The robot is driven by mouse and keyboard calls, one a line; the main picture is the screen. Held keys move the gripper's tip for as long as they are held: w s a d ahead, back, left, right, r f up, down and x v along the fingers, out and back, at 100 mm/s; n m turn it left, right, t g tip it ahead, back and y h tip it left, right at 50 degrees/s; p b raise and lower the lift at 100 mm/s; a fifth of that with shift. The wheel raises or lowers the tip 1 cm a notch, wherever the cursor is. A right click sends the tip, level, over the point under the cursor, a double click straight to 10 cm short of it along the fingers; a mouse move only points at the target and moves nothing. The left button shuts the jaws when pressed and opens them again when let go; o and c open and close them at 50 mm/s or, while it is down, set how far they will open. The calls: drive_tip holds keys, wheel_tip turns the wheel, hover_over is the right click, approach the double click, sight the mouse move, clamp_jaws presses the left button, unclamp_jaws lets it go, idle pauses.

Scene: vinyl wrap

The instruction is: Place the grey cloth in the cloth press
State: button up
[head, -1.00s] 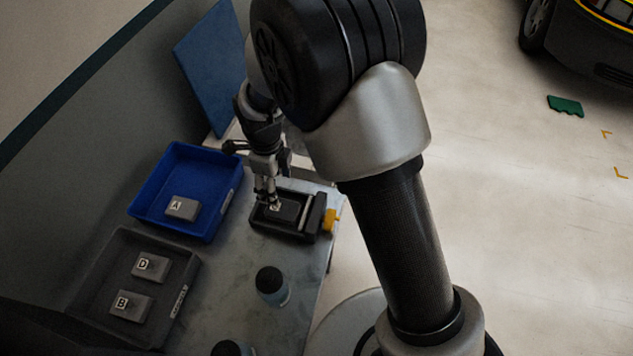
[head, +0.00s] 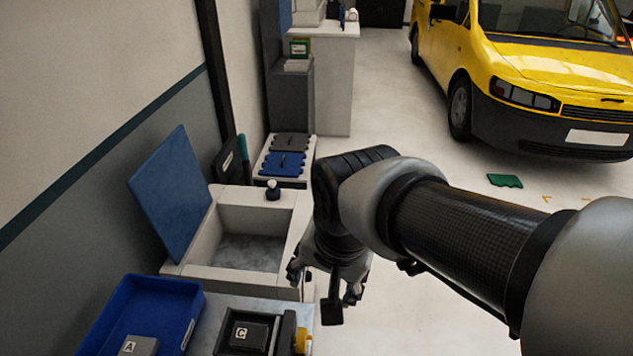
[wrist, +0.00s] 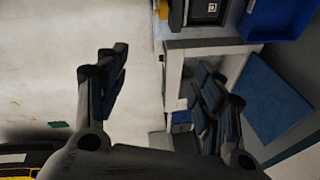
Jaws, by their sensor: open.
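A grey sheet with a wavy edge (head: 291,142), likely the grey cloth, lies flat on a white stand behind the basin. A similar blue sheet (head: 283,164) lies in front of it. A white open-topped box (head: 245,237) with a raised blue panel (head: 172,188) stands at the back of the bench; I cannot tell whether it is the cloth press. My gripper (head: 325,282) is open and empty, pointing down just right of this box. In the wrist view its fingers (wrist: 160,78) are spread wide with floor and the box's side behind.
A black holder (head: 224,343) with a yellow knob (head: 302,341) holds block C (head: 240,335). A blue tray (head: 190,300) holds block A (head: 138,346). A dark-topped knob (head: 272,190) sits on the box's back rim. Open floor lies right, with a green sheet (head: 504,181) and yellow van (head: 540,75).

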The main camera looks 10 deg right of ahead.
drive_tip(key=s+d+r+n+t, duration=0.1)
drive_tip(key=s+d+n, duration=0.3)
drive_tip(key=s+n, duration=0.2)
drive_tip(key=s, duration=0.2)
drive_tip(key=shift+s+d+r+n, duration=0.15)
drive_tip(key=shift+s+r+n, duration=0.2)
drive_tip(key=shift+s+n, duration=0.05)
idle(0.9)
